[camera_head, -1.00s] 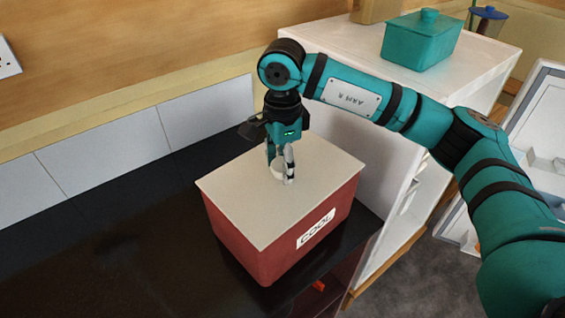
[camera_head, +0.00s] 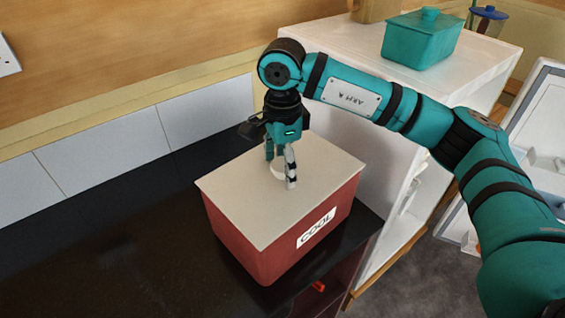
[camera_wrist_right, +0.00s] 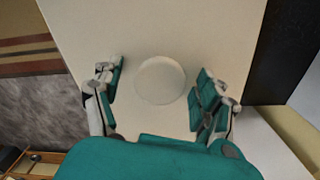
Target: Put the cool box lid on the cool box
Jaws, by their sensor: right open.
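The red cool box (camera_head: 270,245), with a COOL label on its front, stands on the black counter. The cream cool box lid (camera_head: 240,200) lies flat over its top and covers the opening. The lid's round pale knob (camera_head: 278,170) is partly hidden by my right gripper (camera_head: 280,176). In the right wrist view, the knob (camera_wrist_right: 160,80) sits between the open fingers of the right gripper (camera_wrist_right: 158,98), with a gap on both sides. The lid (camera_wrist_right: 150,30) fills most of that view. My left gripper is not in view.
The black counter (camera_head: 110,240) is clear to the left of the box. A white shelf unit (camera_head: 460,75) stands at the right, with a teal lidded container (camera_head: 422,40) on top. A tiled wall (camera_head: 100,170) runs behind the counter.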

